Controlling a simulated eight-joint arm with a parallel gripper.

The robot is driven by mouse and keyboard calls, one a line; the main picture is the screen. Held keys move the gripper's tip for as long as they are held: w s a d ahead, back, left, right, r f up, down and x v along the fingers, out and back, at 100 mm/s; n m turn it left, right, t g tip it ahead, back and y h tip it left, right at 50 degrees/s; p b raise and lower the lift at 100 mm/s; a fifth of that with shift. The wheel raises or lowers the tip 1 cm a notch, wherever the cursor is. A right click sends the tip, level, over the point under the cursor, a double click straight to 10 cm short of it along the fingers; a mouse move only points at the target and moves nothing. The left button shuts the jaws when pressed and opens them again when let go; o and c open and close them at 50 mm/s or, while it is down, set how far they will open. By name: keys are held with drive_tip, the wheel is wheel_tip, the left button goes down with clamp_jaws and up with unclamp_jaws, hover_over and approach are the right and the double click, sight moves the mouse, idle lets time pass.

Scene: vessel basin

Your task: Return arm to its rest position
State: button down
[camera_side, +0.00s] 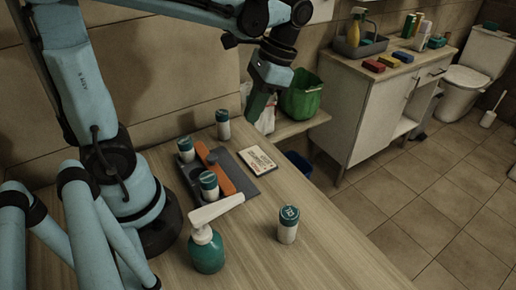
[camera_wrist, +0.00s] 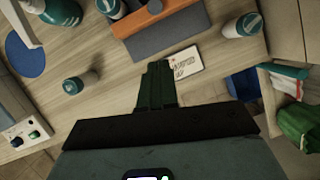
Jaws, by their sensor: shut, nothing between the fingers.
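My gripper (camera_side: 256,108) hangs in the air above the back edge of the wooden counter (camera_side: 330,245), left of a green bin (camera_side: 301,94) in the side view. In the wrist view my gripper (camera_wrist: 157,66) has its dark green fingers together, with nothing between them. A white card with writing (camera_wrist: 184,64) lies on the counter just beyond the fingertips; it also shows in the side view (camera_side: 258,161). My gripper appears well above the counter and apart from everything on it.
A dark tray (camera_side: 250,188) holds an orange item (camera_side: 222,174) and white canisters with teal caps. Other canisters stand at the back (camera_side: 223,125) and front right (camera_side: 288,225). A teal pump bottle (camera_side: 206,250) stands near my arm's base. A cabinet (camera_side: 375,100) is at right.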

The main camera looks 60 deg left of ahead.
drive_tip(key=shift+w+d+f+n+t+h, duration=0.2)
drive_tip(key=shift+n+t, duration=0.3)
drive_tip(key=shift+t, duration=1.35)
drive_tip(key=shift+w+d+f+n+t+h, duration=0.2)
drive_tip(key=shift+n+t, duration=0.3)
drive_tip(key=shift+t, duration=1.3)
drive_tip(key=shift+w+d+f+n+t+h, duration=0.1)
drive_tip(key=shift+w+d+f+n+t, duration=0.3)
drive_tip(key=shift+t, duration=1.45)
drive_tip(key=shift+s+a+r, duration=0.1)
drive_tip(key=shift+s, duration=0.05)
